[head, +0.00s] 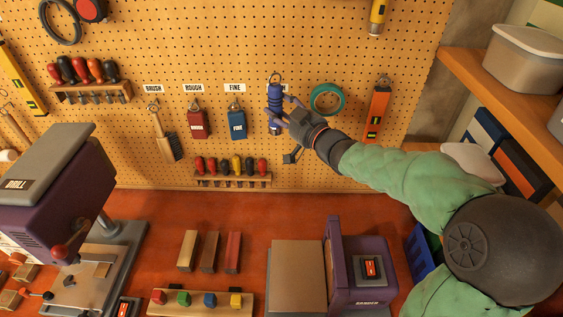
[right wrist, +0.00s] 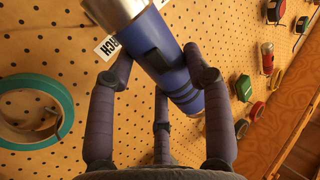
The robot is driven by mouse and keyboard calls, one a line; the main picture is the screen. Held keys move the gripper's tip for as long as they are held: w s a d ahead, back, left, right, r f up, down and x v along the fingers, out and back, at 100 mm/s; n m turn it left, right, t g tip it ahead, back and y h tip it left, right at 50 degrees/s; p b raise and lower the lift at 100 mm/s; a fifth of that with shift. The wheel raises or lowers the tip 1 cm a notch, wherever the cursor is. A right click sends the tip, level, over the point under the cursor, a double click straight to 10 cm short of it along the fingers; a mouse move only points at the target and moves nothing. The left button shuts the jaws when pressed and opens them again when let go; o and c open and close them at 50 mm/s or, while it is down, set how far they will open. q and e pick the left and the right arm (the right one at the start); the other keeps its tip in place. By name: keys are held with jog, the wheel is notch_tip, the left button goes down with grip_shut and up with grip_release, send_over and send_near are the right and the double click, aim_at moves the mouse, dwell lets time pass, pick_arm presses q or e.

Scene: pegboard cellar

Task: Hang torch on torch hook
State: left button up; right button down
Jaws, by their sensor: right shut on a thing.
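The torch (head: 274,97) is blue with a loop at its top end, and it is upright against the pegboard in the head view. My right gripper (head: 284,110) is shut on its body, coming from the right. In the right wrist view the torch (right wrist: 172,65) lies between the gripper's fingers (right wrist: 160,85), its silver end at the top. The torch hook is not clear; the loop (head: 275,78) is in front of the board at its place, and I cannot tell whether it is on the hook. The torch label (right wrist: 108,46) is partly hidden behind the torch. My left gripper is not in view.
A teal tape roll (head: 327,99) hangs just right of the torch, with an orange level (head: 377,113) beyond. A blue FINE block (head: 237,125) hangs to the left. A screwdriver rack (head: 233,178) is below. A purple sander (head: 358,262) stands on the red bench.

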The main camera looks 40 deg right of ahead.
notch_tip(320, 180, down, 13)
jog(key=b, duration=1.1)
jog(key=shift+r, duration=0.15)
jog(key=shift+w+d, duration=0.15)
jog(key=w+d+f, duration=0.1)
jog(key=w+d, duration=0.5)
jog(key=w, duration=0.1)
jog(key=shift+w+f+p, duration=0.15)
jog(key=shift+f+p, duration=0.05)
jog(key=shift+p, duration=0.15)
jog(key=shift+d, duration=0.1)
dwell(0.5)
jog(key=shift+c, duration=2.2)
grip_release()
jog(key=shift+f, duration=0.1)
